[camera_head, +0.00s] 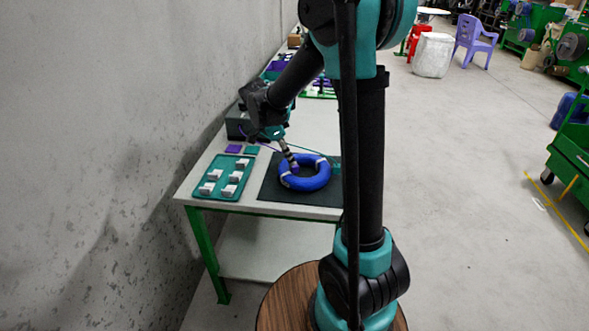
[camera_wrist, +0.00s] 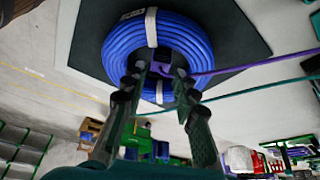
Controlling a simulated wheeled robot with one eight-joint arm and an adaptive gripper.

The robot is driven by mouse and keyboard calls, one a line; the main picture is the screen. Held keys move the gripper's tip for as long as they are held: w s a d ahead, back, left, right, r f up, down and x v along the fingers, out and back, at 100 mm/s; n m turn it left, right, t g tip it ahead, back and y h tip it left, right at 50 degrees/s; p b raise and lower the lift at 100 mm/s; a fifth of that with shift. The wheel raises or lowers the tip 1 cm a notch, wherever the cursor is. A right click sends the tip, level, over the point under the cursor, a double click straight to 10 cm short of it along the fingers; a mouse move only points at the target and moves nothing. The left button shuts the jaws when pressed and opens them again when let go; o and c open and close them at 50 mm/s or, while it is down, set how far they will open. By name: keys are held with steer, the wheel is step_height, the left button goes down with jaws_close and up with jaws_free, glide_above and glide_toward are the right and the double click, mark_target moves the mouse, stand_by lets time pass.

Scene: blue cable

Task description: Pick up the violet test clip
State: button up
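The violet test clip (camera_wrist: 183,73) shows in the wrist view at the fingertips, with a violet lead running off to the right. In the head view the violet clip (camera_head: 295,169) is a small patch at the left inner side of the blue cable coil (camera_head: 318,178), just below my gripper (camera_head: 290,158). In the wrist view my gripper (camera_wrist: 160,72) has its two dark fingers apart, pointing at the coil (camera_wrist: 190,38). The clip lies at or just beyond the tips, partly hidden by the right finger. I cannot tell whether they touch it.
The coil, bound with white bands, lies on a dark mat (camera_head: 270,190). A teal tray (camera_head: 217,191) with several white blocks is to its left. A dark box (camera_head: 236,122) stands behind by the wall. A teal lead (camera_wrist: 250,88) crosses near the right finger.

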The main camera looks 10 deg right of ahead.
steer(key=shift+x, duration=2)
steer(key=shift+c, duration=0.3)
steer(key=c, duration=0.4)
steer(key=shift+r, duration=0.15)
step_height(320, 180, up, 19)
step_height(320, 180, down, 17)
steer(key=shift+f, duration=0.1)
